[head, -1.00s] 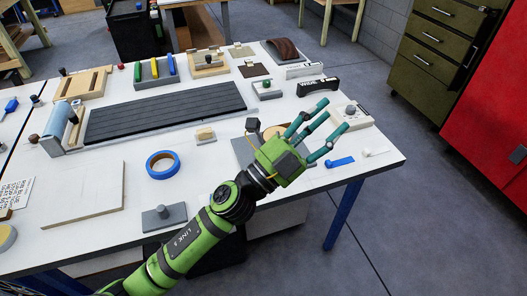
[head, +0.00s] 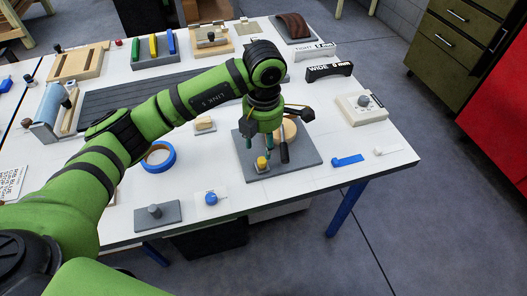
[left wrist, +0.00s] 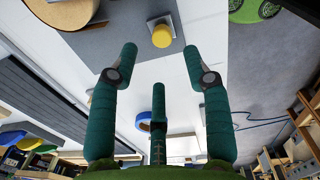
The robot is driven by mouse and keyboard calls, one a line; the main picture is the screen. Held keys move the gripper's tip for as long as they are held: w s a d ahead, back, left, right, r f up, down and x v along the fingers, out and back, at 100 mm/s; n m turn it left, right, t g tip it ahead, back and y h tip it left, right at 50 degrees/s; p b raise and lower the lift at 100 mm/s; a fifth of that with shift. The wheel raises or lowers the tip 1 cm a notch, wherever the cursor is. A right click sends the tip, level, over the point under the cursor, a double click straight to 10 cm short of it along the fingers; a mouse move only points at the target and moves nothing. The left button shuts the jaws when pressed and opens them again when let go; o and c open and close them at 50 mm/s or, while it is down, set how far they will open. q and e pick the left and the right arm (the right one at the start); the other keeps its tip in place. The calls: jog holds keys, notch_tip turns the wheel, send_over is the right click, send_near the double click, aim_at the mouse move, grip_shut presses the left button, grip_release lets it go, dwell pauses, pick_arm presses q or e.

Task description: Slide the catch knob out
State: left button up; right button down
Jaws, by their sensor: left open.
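A yellow knob (head: 262,163), which looks like the catch knob, stands near the front left of a grey plate (head: 301,163). In the left wrist view the knob (left wrist: 161,36) sits on a small light block at the plate's edge, beyond the fingertips. My left gripper (head: 266,153) points down over the plate, close to the knob, with its fingers spread. In the left wrist view the fingers of this gripper (left wrist: 159,60) are apart with nothing between them. A round wooden piece (head: 288,130) on the plate is partly hidden behind the gripper. My right gripper is out of view.
A blue piece (head: 347,160) and a small white-headed piece (head: 384,151) lie right of the plate. A blue knob (head: 211,198) and a grey knobbed block (head: 158,214) are at the front edge. Blue tape (head: 158,166) lies left, partly under my arm.

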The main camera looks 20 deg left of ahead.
aim_at(262, 160)
pick_arm(q)
notch_tip(262, 160, down, 6)
jog(key=shift+r+p, duration=0.15)
jog(key=shift+p, duration=0.95)
jog(key=shift+f, duration=0.35)
grip_shut()
